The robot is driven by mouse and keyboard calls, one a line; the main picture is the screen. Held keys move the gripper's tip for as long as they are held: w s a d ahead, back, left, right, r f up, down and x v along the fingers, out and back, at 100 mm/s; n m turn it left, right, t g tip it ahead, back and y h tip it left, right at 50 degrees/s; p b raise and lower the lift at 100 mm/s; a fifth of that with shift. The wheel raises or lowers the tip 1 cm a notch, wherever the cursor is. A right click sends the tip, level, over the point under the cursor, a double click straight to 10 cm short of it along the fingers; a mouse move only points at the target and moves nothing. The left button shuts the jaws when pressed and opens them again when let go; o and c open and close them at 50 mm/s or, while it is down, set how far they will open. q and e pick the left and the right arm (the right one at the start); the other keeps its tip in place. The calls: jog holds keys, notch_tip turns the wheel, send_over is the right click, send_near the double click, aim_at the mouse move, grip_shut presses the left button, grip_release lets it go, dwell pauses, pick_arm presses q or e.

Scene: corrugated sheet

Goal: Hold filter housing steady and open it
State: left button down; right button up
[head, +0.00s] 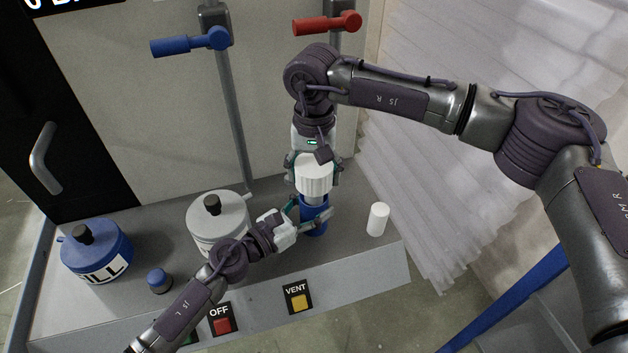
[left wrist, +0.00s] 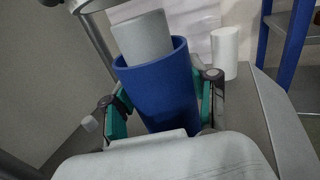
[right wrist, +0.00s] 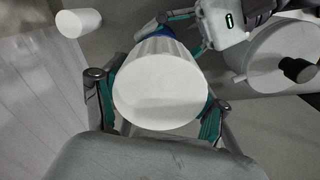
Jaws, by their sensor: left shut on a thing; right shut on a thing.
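The filter housing has a blue cup (head: 314,222) on the bench and a white ribbed cap (head: 315,182) above it. The left wrist view shows the cup (left wrist: 155,92) open at the top, with a pale cylinder (left wrist: 143,38) standing up out of it. My left gripper (head: 311,214) is shut around the cup, with one finger on each side. My right gripper (head: 315,170) comes from above and is shut on the cap, whose round white top (right wrist: 160,90) fills the middle of the right wrist view. The cap and cup look apart, with the pale cylinder between.
A loose white cylinder (head: 378,219) stands on the bench to the right. A grey canister (head: 215,220) and a blue canister (head: 95,252) stand left. OFF (head: 222,325) and VENT (head: 299,303) buttons line the front. Blue (head: 190,42) and red (head: 327,24) valve handles are above.

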aim_at(303, 213)
pick_arm(q)
jog(key=shift+c, duration=1.2)
grip_release()
jog(key=v, duration=0.7)
jog(key=shift+s+a, duration=0.2)
